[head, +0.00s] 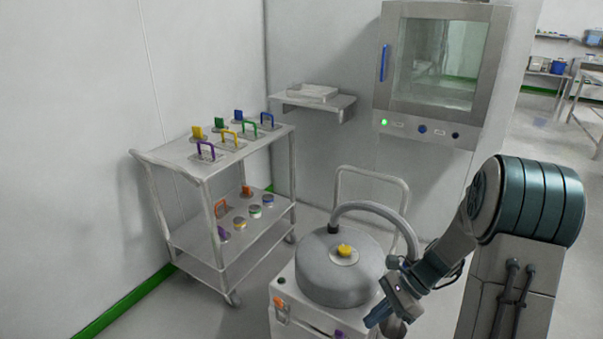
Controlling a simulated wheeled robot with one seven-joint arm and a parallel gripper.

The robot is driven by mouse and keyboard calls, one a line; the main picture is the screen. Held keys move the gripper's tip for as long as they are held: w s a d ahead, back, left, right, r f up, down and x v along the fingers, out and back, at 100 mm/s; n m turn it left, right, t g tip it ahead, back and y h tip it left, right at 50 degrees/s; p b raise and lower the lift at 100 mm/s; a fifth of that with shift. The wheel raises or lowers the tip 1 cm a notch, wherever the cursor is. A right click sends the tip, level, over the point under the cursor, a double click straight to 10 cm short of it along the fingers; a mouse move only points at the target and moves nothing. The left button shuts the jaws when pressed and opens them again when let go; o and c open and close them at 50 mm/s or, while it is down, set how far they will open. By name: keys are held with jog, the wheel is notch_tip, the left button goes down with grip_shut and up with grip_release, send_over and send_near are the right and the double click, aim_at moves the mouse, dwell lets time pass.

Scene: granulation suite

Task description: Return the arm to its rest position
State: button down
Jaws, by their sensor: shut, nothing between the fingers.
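My arm reaches in from the right of the head view, bent downward at its elbow. My gripper (374,319) is at the lower middle, just right of the machine with a round grey lid (340,284). It points down and left, and it is shut with nothing seen in it. The fingertips are small and dark in this view. A yellow knob (344,250) sits on top of the lid, apart from my gripper.
A two-tier steel trolley (183,154) with coloured handles stands on the left. A wall shelf (331,108) and a glass-doored cabinet (438,70) are behind. A curved grey hose (375,208) and trolley rail (372,174) rise close to my arm. Open floor lies at right.

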jog(key=s+r+n+t+h+p, duration=0.1)
jog(key=s+r+n+h+p, duration=0.2)
jog(key=r, duration=0.6)
jog(key=s+a+r+n+t+h+p, duration=0.1)
jog(key=s+r+n+p, duration=0.3)
jog(key=r+n, duration=0.4)
jog(key=s+r+n+t+h+p, duration=0.3)
jog(key=s+r+n+h, duration=0.1)
jog(key=r, duration=0.5)
jog(key=shift+s+a+r+n+h+p, duration=0.35)
jog(key=shift+s+n, duration=0.45)
jog(key=shift+s, duration=0.3)
jog(key=shift+a, duration=0.1)
